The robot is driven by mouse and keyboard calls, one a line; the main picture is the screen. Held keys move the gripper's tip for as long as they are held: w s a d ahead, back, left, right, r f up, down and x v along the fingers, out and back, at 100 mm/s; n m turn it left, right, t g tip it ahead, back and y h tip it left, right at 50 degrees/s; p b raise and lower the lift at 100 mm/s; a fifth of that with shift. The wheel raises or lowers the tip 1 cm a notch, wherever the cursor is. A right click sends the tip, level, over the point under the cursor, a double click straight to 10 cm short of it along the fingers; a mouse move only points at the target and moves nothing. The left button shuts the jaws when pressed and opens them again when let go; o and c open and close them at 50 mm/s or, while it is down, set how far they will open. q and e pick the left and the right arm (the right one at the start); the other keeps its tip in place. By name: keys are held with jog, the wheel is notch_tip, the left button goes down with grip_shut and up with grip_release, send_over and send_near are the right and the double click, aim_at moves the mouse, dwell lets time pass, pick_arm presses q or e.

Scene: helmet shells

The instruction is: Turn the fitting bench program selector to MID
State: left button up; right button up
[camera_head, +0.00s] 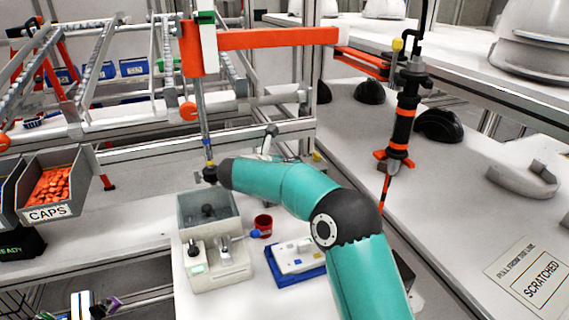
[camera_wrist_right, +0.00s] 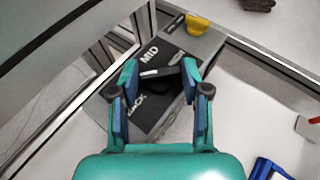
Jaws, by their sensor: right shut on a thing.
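The program selector (camera_wrist_right: 165,72) shows in the right wrist view as a dark bar-shaped knob with a white pointer line. It sits on a black plate (camera_wrist_right: 185,47) lettered MID and, partly covered, apparently BACK. The pointer line faces left in the picture, between the two words. In the head view my teal right arm covers the selector, and I cannot make out the grip there. My left gripper is in neither view.
A yellow part (camera_wrist_right: 197,25) stands beside the plate. In the head view, a blue tray (camera_head: 288,280) with a white device, a red cup (camera_head: 263,226) and a grey fixture (camera_head: 218,260) stand near my arm. An orange-black tool (camera_head: 402,125) hangs at right.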

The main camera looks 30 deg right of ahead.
dwell(0.3)
jog(key=o, duration=1.1)
jog(key=shift+a, duration=0.1)
jog(key=v, duration=1.1)
jog(key=shift+s+a+r, duration=0.1)
jog(key=shift+s+a, duration=0.1)
jog(key=shift+a, duration=0.15)
